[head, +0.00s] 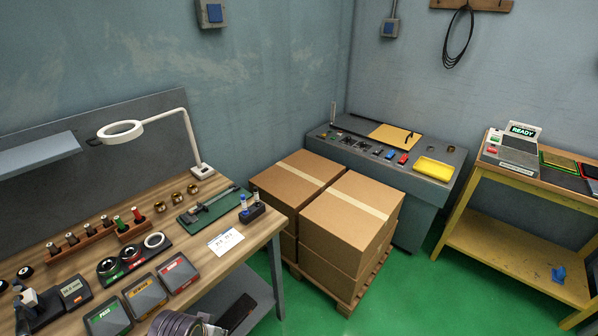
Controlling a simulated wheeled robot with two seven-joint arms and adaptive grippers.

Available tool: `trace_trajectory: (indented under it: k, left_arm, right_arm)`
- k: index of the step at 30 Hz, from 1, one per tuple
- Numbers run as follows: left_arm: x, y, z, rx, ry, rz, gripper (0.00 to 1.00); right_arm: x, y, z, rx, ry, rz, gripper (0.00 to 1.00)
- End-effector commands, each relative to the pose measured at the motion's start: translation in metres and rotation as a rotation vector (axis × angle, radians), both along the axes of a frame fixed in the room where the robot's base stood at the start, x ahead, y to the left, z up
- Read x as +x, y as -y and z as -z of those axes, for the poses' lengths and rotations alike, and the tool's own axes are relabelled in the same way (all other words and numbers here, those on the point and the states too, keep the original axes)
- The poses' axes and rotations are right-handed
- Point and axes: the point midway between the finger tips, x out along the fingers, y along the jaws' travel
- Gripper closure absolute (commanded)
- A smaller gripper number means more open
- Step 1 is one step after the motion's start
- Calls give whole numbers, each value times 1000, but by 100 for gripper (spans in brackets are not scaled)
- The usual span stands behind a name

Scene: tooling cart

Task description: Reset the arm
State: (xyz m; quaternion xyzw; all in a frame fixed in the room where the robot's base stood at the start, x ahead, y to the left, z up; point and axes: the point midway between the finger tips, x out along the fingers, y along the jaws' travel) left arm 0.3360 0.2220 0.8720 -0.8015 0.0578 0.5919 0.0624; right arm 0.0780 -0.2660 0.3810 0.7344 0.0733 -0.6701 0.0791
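Neither of my grippers can be made out in the head view, and no arm of mine clearly shows. The task names no other object. The wooden workbench (262,232) fills the lower left. A dark ringed object (176,325) is cut off by the bottom edge, and I cannot tell what it is.
The bench holds a green mat (222,208), a white card (226,241) and several small displays (146,297). A lamp (188,140) rises behind. Cardboard boxes (345,222) on a pallet stand beside it. A grey cabinet (425,200) and yellow table (515,257) stand beyond. Green floor (415,290) is clear.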

Motion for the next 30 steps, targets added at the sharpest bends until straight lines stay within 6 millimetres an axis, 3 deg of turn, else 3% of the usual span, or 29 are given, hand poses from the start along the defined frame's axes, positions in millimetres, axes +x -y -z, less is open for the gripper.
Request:
trace_trajectory:
  k: [7, 15, 30]
  left_arm:
    - [6, 1, 36, 1, -14, 2, 75]
    - [9, 3, 99, 2, -37, 6, 75]
    - [-13, 1, 212, 6, -80, 13, 75]
  right_arm:
    - [0, 0, -5, 0, 0, 0, 0]
    - [0, -1, -12, 1, 0, 1, 0]
    - [0, -4, -24, 4, 0, 2, 0]
